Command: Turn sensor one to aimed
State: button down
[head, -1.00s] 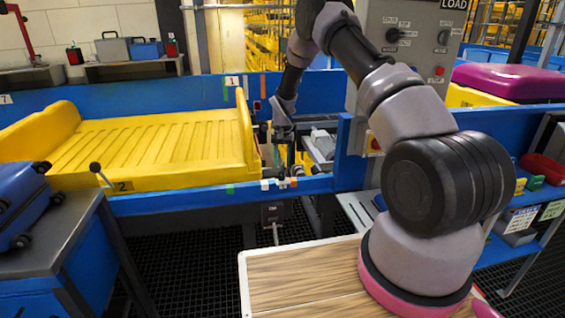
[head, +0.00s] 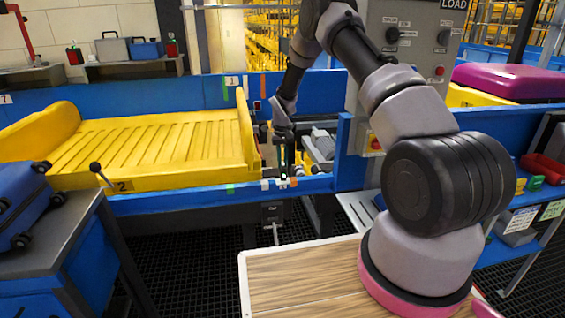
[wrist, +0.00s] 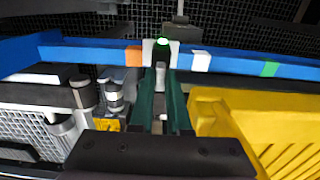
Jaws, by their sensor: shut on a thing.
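A small sensor (wrist: 161,72) with a lit green light shows in the wrist view, at the blue rail between white and orange marks. My gripper (wrist: 161,100) has its two dark green fingers closed on either side of it and is shut on it. In the head view my gripper (head: 283,172) points down at the near blue rail, right of the yellow tray. The fingers largely hide the sensor there, and I cannot read a number on it.
The yellow tray (head: 150,184) lies on the conveyor close to my gripper. The near blue rail (head: 200,201) carries coloured marks. A grey control panel (head: 408,62) stands behind my arm. A blue suitcase (head: 22,205) rests on a bench at left.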

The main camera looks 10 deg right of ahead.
aim_at(283, 163)
jog(key=c, duration=0.9)
grip_release()
notch_tip(283, 163, up, 11)
jog(key=shift+f, duration=0.1)
